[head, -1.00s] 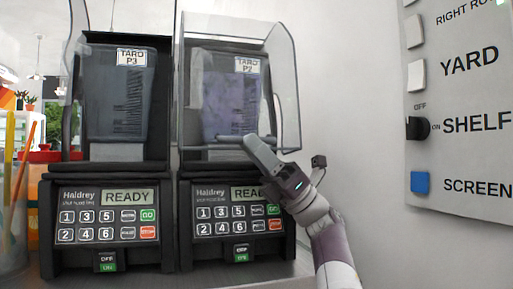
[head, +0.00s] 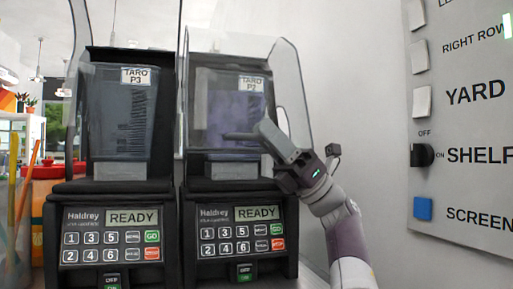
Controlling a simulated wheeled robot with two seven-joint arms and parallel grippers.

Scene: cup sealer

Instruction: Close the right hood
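The right hood (head: 292,85) is a clear box-like cover on the right machine (head: 238,220). It stands in front of and around a purple-tinted container labelled TARO P2 (head: 228,105). Its lower edge is partly hidden by my gripper, so I cannot tell if it is fully down. My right gripper (head: 262,138) is at the hood's lower right front, its grey finger over the hood area. A dark bar lies beside the fingertip; I cannot tell whether it is a finger or part of the hood. Contact is unclear. My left gripper is not in view.
The left machine (head: 112,235) stands close beside, with a dark container labelled TARO P3 (head: 122,110) and a clear hood panel (head: 80,35) rising at its upper left. A switch panel (head: 465,120) is on the right wall. Coloured sticks (head: 22,185) stand at far left.

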